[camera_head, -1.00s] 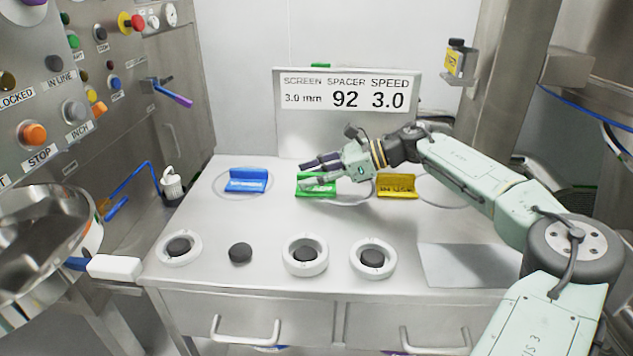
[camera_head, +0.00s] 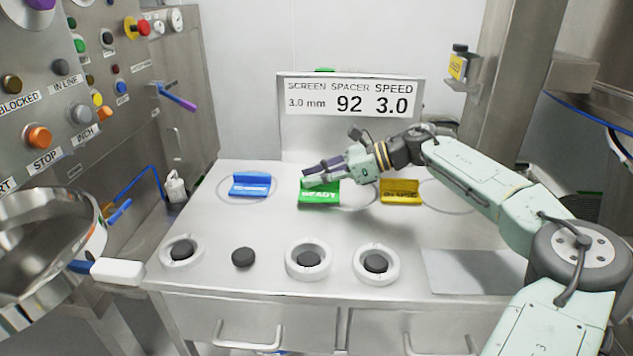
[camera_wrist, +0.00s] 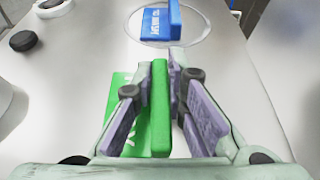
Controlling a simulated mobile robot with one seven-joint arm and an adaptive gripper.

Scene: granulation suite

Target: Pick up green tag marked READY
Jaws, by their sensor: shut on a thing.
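The green tag marked READY (camera_head: 319,196) is at the middle of the steel table, between the blue and yellow tags. My gripper (camera_head: 312,175) reaches it from the right, with its fingers shut on the tag's upright edge. In the wrist view the green tag (camera_wrist: 160,110) stands between the two purple finger pads of my gripper (camera_wrist: 166,80). Part of its lettered face shows left of the fingers. I cannot tell whether the tag is clear of the table.
A blue tag (camera_head: 250,185) lies to the left and a yellow tag (camera_head: 400,192) to the right. Several white rings and black discs, one a loose disc (camera_head: 243,257), line the table front. A sign (camera_head: 350,97) stands behind. A control panel (camera_head: 75,90) is at the left.

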